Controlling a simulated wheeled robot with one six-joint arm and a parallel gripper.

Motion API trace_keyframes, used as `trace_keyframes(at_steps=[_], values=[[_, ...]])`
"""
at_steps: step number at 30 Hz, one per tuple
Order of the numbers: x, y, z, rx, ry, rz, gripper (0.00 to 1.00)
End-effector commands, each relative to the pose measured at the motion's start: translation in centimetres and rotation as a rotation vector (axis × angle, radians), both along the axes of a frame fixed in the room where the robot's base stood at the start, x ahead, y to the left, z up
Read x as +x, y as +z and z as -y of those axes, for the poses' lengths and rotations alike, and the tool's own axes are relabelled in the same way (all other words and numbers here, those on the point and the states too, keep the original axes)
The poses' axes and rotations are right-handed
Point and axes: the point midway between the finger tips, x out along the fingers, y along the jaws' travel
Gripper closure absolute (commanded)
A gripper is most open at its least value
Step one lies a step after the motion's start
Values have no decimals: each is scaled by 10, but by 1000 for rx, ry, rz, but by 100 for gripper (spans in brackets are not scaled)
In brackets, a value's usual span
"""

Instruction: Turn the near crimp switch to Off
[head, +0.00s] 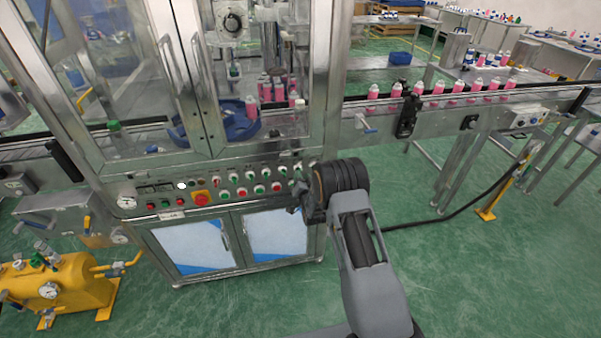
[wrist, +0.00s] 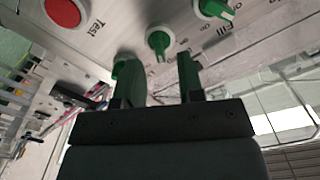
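In the wrist view my gripper (wrist: 160,70) is open, with its two dark-green fingers apart and nothing between them. A green rotary switch (wrist: 158,42) sits on the panel just beyond the gap between the fingertips. A third green switch (wrist: 217,10) is at upper right, by a "Fill" label. I cannot read a crimp label, so I cannot tell which is the near crimp switch. In the head view my gripper (head: 298,197) is at the right end of the control panel (head: 228,185), largely hiding that part.
A red button (wrist: 63,11) marked "Test" is at upper left in the wrist view. In the head view a red emergency stop (head: 201,198) sits on the panel. A conveyor (head: 450,106) with pink bottles runs right. The green floor (head: 475,265) at right is mostly clear.

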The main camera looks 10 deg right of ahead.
Motion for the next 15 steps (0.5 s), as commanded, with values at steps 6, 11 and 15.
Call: trace_keyframes(at_steps=[6, 11, 15], values=[[19, 0, 0, 0, 0, 1, 65], [24, 0, 0, 0, 0, -1, 65], [26, 0, 0, 0, 0, -1, 65]])
